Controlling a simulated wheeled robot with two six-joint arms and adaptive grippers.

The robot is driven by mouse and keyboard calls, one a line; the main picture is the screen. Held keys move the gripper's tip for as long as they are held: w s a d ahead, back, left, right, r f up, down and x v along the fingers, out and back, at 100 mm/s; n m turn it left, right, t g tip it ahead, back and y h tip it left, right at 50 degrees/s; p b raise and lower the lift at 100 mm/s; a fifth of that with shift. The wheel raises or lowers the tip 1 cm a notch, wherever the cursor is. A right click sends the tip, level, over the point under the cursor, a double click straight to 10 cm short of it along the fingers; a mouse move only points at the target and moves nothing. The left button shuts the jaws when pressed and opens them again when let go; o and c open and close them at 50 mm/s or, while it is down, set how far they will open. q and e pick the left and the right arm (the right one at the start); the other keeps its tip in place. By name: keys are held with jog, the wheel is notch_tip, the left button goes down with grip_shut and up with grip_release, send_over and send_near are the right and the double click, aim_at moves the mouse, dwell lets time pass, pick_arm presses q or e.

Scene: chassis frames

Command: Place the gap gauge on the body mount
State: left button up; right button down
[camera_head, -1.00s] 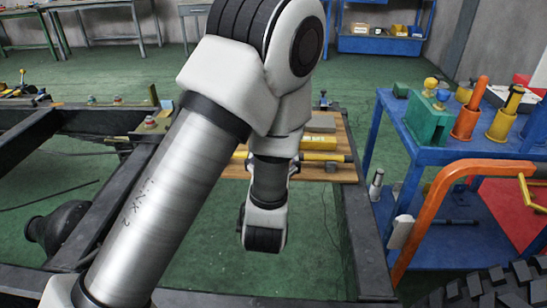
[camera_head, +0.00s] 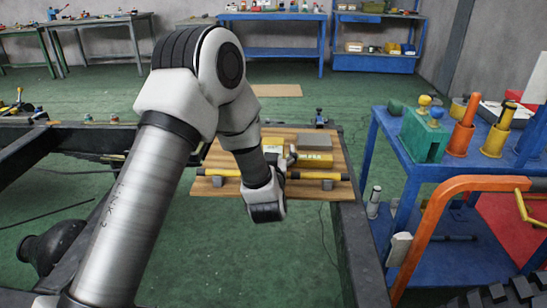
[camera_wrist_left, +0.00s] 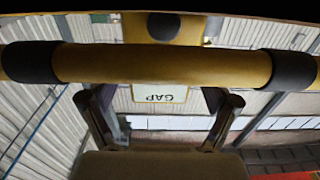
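The gap gauge, a yellow bar with black ends (camera_head: 318,175), lies across small grey supports on a wooden board (camera_head: 232,155); my left wrist hides its middle. In the left wrist view the bar (camera_wrist_left: 180,65) crosses close in front, with a white "GAP" label (camera_wrist_left: 161,94) upside down. My left gripper (camera_wrist_left: 160,98) is at the gauge, its spread fingers either side of the label with clear space between. In the head view the gripper (camera_head: 285,156) is partly behind my wrist. My right gripper is not in view. I cannot tell which fitting is the body mount.
A yellow labelled block (camera_head: 313,159) and a grey block (camera_head: 313,141) lie on the board behind the bar. The dark chassis frame (camera_head: 356,235) runs beside it. A blue cart (camera_head: 387,128) with coloured tools and an orange tube (camera_head: 425,215) stand at right.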

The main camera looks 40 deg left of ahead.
pick_arm(q)
jog(key=c, duration=1.2)
notch_tip(320, 180, up, 18)
jog(key=p, duration=0.4)
